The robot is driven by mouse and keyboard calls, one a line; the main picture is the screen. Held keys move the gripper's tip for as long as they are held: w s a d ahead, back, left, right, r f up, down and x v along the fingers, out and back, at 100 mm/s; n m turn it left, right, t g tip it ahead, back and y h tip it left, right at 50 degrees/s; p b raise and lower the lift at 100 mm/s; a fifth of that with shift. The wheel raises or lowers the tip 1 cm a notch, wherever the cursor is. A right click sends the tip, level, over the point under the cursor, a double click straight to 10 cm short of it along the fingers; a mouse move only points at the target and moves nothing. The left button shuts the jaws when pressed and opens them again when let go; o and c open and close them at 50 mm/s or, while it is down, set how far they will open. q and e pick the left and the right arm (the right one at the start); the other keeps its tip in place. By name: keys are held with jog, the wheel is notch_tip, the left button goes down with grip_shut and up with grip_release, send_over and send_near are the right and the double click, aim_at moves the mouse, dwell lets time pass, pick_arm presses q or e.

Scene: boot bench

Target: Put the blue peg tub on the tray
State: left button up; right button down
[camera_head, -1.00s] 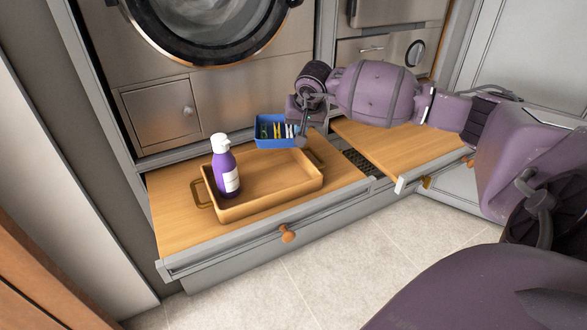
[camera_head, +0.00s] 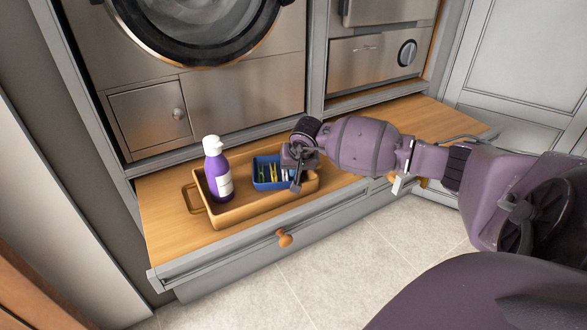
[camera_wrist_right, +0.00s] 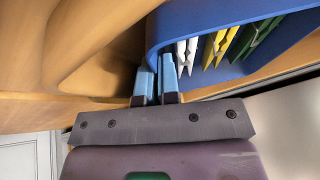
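The blue peg tub (camera_head: 270,184) holds several clothes pegs, in white, yellow and green. In the head view it is over the right part of the wooden tray (camera_head: 262,206), within its rim. Whether its base touches the tray floor is hard to tell. My right gripper (camera_head: 296,184) is at the tub's right side. In the right wrist view its two fingertips (camera_wrist_right: 157,82) are close together with the wall of the tub (camera_wrist_right: 215,82) between them. A purple bottle (camera_head: 218,180) with a white cap stands upright in the tray's left part. My left gripper is not in view.
The tray stands on a wooden bench top (camera_head: 163,222) with an orange knob (camera_head: 285,240) on its front. A round-doored machine (camera_head: 200,20) is behind it. The bench top to the right (camera_head: 440,115) is clear beyond my right arm.

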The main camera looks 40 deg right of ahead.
jog(key=shift+r, duration=0.15)
jog(key=shift+f, duration=0.2)
jog(key=c, duration=1.6)
grip_release()
jog(key=shift+c, duration=0.2)
jog(key=shift+r, duration=0.1)
